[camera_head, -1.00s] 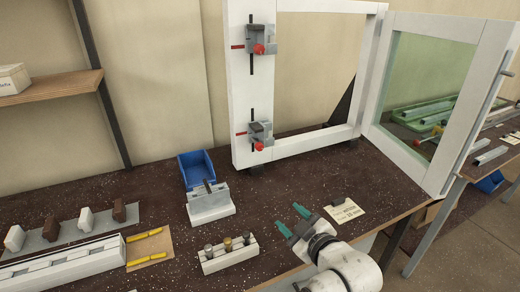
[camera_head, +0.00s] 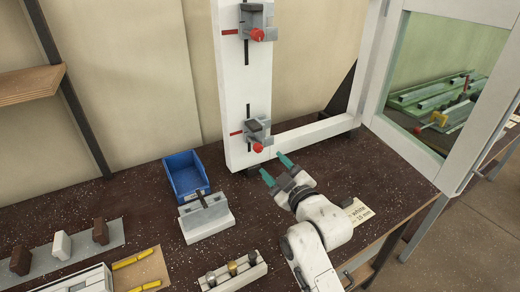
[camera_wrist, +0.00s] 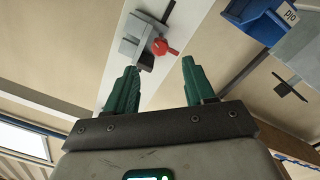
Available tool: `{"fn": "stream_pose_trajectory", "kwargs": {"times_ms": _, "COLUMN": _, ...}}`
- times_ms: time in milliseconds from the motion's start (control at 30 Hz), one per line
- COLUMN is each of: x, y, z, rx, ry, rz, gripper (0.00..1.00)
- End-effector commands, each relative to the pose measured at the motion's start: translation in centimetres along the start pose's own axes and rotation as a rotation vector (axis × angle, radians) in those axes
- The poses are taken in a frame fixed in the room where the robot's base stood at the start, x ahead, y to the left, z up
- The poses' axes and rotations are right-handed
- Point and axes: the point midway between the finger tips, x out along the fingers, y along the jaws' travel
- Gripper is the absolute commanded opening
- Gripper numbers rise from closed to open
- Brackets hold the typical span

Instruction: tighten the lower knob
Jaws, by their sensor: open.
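The lower knob (camera_head: 257,147) is red and sits on the front of the lower grey clamp (camera_head: 256,130), on the white upright profile. In the wrist view the red knob (camera_wrist: 160,46) shows beyond my fingertips, a little left of the middle of the gap, with the grey clamp (camera_wrist: 145,42) behind it. My gripper (camera_head: 273,168) has green fingers. It is open and empty, below and slightly right of the lower knob in the head view, apart from it. The upper red knob (camera_head: 257,35) is on the upper clamp (camera_head: 252,18).
A blue bin (camera_head: 186,174) and a white block fixture (camera_head: 206,218) stand left of my gripper. A holder with several pegs (camera_head: 233,270) is in front. A note card (camera_head: 358,212) lies right of my arm. The hinged glazed frame (camera_head: 392,110) stands at the right.

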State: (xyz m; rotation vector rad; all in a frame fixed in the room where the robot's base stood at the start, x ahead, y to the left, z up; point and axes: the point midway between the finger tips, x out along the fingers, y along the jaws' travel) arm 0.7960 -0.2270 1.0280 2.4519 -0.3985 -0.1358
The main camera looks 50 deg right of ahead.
Motion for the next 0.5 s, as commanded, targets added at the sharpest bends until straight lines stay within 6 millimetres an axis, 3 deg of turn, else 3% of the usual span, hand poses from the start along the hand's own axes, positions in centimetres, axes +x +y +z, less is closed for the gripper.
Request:
{"fn": "stream_pose_trajectory", "kwargs": {"times_ms": 300, "x": 5.7, "y": 0.1, "z": -0.1, "rx": -0.001, "ry": 0.000, "rz": 0.000, "gripper": 0.54}}
{"fn": "stream_pose_trajectory", "kwargs": {"times_ms": 500, "x": 7.5, "y": 0.0, "z": 0.0, "rx": -0.001, "ry": -0.001, "rz": 0.000, "gripper": 0.54}}
